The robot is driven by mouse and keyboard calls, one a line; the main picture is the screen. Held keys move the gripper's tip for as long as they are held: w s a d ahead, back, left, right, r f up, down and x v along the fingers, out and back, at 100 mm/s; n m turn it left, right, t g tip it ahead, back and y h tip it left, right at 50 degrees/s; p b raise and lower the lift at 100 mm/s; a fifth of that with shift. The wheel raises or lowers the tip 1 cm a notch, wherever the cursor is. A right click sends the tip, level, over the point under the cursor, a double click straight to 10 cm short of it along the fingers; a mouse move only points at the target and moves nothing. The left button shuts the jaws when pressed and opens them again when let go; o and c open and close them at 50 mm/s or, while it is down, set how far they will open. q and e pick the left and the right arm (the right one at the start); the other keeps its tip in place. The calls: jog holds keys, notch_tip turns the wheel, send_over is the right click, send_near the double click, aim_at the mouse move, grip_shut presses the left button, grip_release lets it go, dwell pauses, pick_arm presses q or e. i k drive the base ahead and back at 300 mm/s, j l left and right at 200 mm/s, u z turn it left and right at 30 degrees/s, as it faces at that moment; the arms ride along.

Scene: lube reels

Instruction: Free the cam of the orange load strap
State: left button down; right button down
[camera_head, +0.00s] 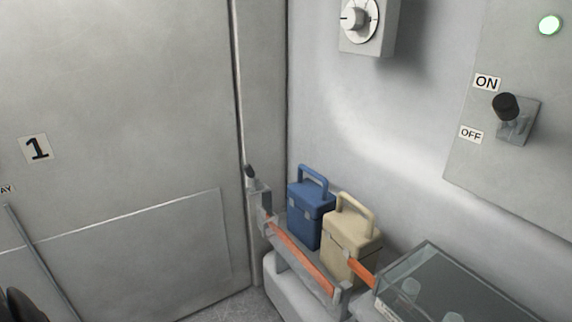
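An orange load strap (303,260) runs along the front of a low grey rack (345,296) in the corner. A second stretch of orange strap shows at the right of the cream case. Grey fittings hold the strap near its ends; I cannot tell which of them is the cam or whether it is closed. A blue case (308,215) and a cream case (345,248), both with top handles, stand upright behind the strap. Neither of my grippers shows clearly. A dark rounded shape at the bottom left corner is cut off, and I cannot tell what it is.
A glass-topped box (440,285) stands right of the cases. On the wall are a dial (354,18), an ON/OFF lever (507,108) standing toward ON, and a lit green lamp (549,25). A grey door (120,100) marked 1 fills the left. Some floor shows at the bottom.

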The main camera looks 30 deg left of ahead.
aim_at(248, 168)
jog(key=u, duration=1.2)
